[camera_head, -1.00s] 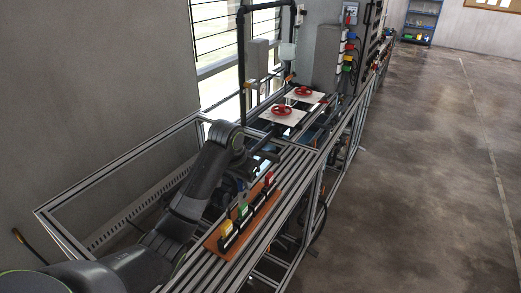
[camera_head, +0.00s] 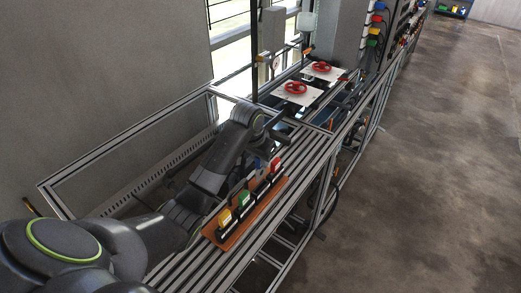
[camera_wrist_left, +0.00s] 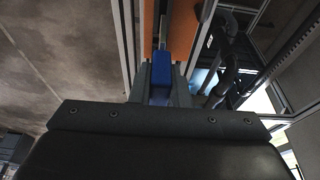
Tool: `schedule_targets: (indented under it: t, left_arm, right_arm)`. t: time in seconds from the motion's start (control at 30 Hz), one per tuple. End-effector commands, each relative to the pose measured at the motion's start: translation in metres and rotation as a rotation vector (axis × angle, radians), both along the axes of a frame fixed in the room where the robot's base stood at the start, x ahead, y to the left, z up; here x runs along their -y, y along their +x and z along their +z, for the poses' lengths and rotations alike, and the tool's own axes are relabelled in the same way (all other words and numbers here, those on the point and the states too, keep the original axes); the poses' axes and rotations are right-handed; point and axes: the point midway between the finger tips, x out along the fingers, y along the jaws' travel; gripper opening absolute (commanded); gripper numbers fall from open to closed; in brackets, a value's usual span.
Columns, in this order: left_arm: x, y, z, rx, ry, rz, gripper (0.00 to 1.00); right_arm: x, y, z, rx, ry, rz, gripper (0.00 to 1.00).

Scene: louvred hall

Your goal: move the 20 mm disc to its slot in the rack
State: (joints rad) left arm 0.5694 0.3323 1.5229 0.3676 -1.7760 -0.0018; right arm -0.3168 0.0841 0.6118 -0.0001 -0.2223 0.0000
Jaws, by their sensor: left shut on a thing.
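My left gripper (camera_head: 257,168) is at the rack in the head view, partly hidden by my own arm. The left wrist view shows it shut on a blue piece (camera_wrist_left: 160,72), with a thin grey part beyond it. I take this as the 20 mm disc, but no size marking is readable. The rack (camera_head: 232,238) is an orange-brown board with a black slotted holder. It holds a yellow piece (camera_head: 224,218), a green piece (camera_head: 243,198) and a red piece (camera_head: 275,166). The blue piece is near the red one; whether it touches a slot is unclear. My right gripper is out of view.
The rack lies on a bench of aluminium profiles (camera_head: 290,205), with a raised frame at the left. Beyond are white plates with red handwheels (camera_head: 295,88). A grey wall is at the left. Open floor (camera_head: 440,180) lies to the right.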

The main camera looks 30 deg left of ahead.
Motion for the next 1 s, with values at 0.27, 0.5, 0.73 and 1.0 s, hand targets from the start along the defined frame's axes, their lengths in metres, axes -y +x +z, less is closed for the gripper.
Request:
schedule_targets:
  t: [0.27, 0.5, 0.73, 1.0]
  left_arm:
    - [0.000, 0.000, -0.021, 0.001, 0.001, 0.000, 0.00]
    - [0.000, -0.001, -0.024, 0.000, 0.001, 0.001, 0.00]
    - [0.000, -0.002, -0.027, 0.000, 0.001, 0.000, 0.00]
    - [0.000, -0.002, -0.027, 0.001, 0.001, 0.000, 0.00]
  right_arm:
    - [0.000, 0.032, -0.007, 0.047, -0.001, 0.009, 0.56]
    - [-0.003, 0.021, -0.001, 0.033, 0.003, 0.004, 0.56]
    - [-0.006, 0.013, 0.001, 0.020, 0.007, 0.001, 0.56]
    - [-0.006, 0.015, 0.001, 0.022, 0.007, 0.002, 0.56]
